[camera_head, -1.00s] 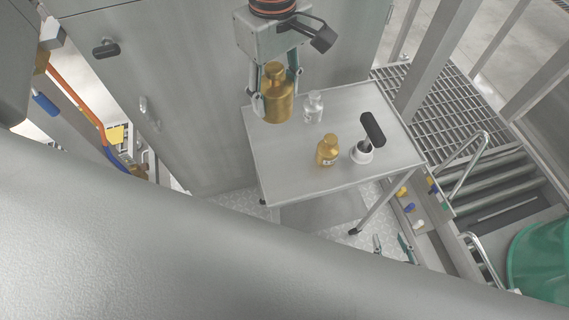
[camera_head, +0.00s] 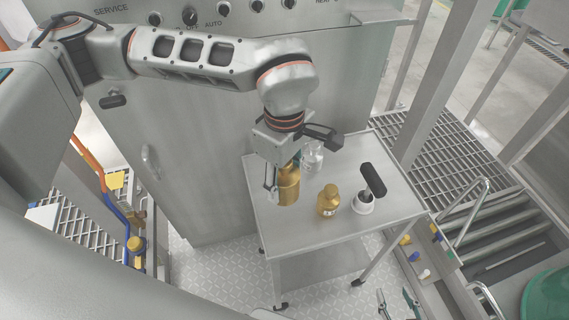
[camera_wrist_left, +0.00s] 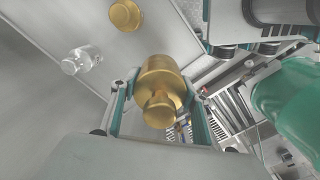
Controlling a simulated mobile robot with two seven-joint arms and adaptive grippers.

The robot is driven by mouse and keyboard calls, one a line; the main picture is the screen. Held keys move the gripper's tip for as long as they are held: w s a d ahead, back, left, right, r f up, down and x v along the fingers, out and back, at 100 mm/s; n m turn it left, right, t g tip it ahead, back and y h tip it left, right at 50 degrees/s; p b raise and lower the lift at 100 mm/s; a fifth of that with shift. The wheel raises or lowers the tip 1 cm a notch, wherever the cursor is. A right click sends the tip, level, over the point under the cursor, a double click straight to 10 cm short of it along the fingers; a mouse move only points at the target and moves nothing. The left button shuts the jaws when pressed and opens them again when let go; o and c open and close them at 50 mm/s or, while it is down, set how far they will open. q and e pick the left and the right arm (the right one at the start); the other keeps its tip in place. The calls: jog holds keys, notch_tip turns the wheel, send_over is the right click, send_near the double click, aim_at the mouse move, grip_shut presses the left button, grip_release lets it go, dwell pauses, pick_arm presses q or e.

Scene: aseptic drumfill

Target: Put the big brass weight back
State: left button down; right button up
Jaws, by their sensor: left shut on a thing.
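The big brass weight (camera_head: 289,188) is a knobbed gold cylinder, upright at the left part of the steel table (camera_head: 290,237). My left gripper (camera_head: 283,183) is shut on it from above. In the left wrist view the big brass weight (camera_wrist_left: 162,88) sits between the two fingers, knob towards the camera. I cannot tell whether its base touches the table. A smaller brass weight (camera_head: 328,201) and a clear silvery weight (camera_head: 312,157) stand on the table to its right and behind. My right gripper (camera_head: 397,303) shows only its fingertips at the bottom edge, apart and empty.
A white cup-like piece with a black handle (camera_head: 372,182) stands at the table's right. A grey cabinet (camera_head: 200,140) rises behind and left of the table. Rollers and a green drum (camera_head: 548,298) lie at the lower right. The table's front is clear.

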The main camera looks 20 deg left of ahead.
pick_arm(q)
jog(key=shift+w+f, duration=0.1)
jog(key=shift+f, duration=4.95)
jog(key=shift+f, duration=0.1)
jog(key=c, duration=1.1)
grip_release()
jog(key=shift+f, duration=0.1)
notch_tip(320, 180, up, 12)
jog(key=shift+r, duration=0.1)
